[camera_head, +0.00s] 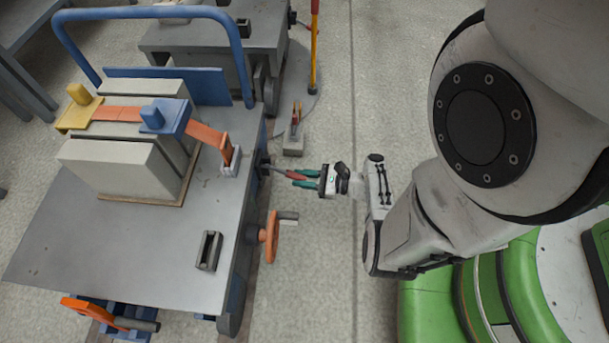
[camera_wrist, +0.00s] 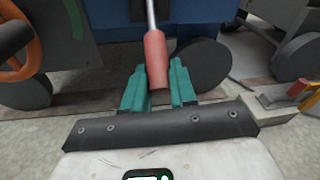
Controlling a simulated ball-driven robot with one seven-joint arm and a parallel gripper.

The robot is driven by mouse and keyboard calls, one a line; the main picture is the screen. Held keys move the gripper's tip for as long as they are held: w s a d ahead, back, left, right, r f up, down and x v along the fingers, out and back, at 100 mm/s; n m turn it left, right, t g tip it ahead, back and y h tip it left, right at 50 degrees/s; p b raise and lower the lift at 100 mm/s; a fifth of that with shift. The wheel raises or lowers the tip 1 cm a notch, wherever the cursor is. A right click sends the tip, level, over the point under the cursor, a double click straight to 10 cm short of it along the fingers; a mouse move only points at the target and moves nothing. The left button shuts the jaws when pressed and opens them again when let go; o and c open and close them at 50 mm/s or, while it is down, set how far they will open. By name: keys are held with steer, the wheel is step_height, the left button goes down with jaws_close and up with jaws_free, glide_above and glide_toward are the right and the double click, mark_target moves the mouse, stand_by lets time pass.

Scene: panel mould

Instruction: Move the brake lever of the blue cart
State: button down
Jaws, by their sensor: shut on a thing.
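The blue cart (camera_head: 110,235) has a grey top and a blue push handle, and its blue side also shows in the wrist view (camera_wrist: 188,12). The brake lever (camera_head: 279,170) is a thin metal rod with a red grip, sticking out from the cart's right side; it fills the middle of the wrist view (camera_wrist: 156,58). My gripper (camera_head: 298,177) has teal fingers, which stand on both sides of the red grip in the wrist view (camera_wrist: 158,82). It is shut on the lever's grip. The lever's pivot is hidden in the wrist view.
An orange handwheel (camera_head: 271,237) juts from the cart's side near the lever. Grey panels (camera_head: 120,170) are strapped on the cart. A small grey block with red-handled parts (camera_head: 293,143) stands on the floor. A second cart (camera_head: 205,36) stands behind.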

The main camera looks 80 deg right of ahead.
steer(key=shift+w, duration=0.15)
steer(key=c, duration=0.9)
jaws_free()
steer(key=s, duration=0.7)
steer(key=s+r+p, duration=0.1)
steer(key=s, duration=0.2)
steer(key=shift+s+a, duration=0.25)
steer(key=shift+s, duration=0.15)
